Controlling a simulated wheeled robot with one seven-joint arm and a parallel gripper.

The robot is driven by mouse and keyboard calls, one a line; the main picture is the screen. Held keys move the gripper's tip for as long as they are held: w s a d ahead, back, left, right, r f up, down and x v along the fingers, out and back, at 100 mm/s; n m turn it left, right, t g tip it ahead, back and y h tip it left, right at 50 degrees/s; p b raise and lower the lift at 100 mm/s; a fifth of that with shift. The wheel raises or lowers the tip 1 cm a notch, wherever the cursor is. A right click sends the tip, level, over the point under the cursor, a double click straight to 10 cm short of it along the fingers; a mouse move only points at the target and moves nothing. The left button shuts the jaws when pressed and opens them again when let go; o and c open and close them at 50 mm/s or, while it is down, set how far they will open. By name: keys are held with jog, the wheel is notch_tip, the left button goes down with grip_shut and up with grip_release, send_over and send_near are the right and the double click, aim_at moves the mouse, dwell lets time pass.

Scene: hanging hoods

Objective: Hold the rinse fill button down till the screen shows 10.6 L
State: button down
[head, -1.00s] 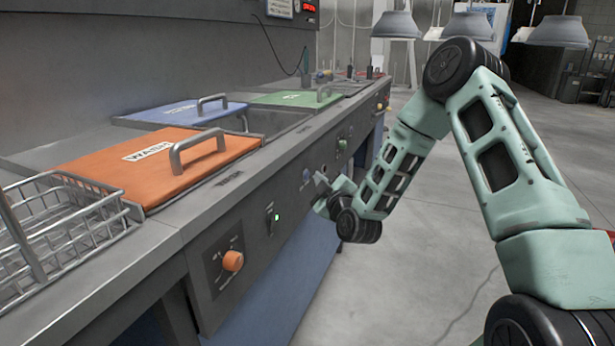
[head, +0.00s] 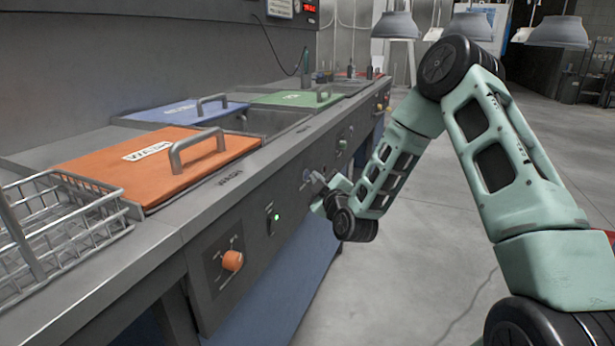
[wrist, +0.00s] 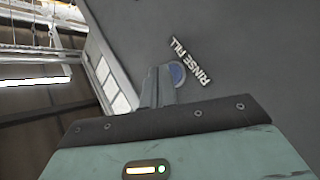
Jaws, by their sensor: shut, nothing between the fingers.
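The rinse fill button (wrist: 177,73) is a round blue button on the dark front panel, beside its white "RINSE FILL" label (wrist: 193,62) in the wrist view. My gripper (wrist: 160,78) is shut and empty. Its fingertips are right at the button and overlap its left edge in the picture; I cannot tell whether they touch or press it. In the head view my gripper (head: 317,180) is at the counter's front panel, just right of a blue round control (head: 306,175). A red-lit display (head: 309,8) is at the top; its digits are too small to read.
An orange WASH lid (head: 130,168), a blue lid (head: 175,111) and a green lid (head: 290,98) lie along the counter. A wire basket (head: 60,225) is at left. An orange knob (head: 232,261) is on the front panel. The floor at right is clear.

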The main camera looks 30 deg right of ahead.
jog(key=shift+w+a, duration=0.25)
jog(key=shift+w, duration=0.05)
dwell(1.2)
jog(key=shift+s+d, duration=0.5)
jog(key=shift+s, duration=0.1)
jog(key=shift+s+d+b, duration=0.3)
jog(key=shift+s+d, duration=0.5)
jog(key=shift+s, duration=0.2)
jog(key=shift+s+d+b, duration=0.3)
jog(key=shift+s+d, duration=0.45)
jog(key=shift+s, duration=0.25)
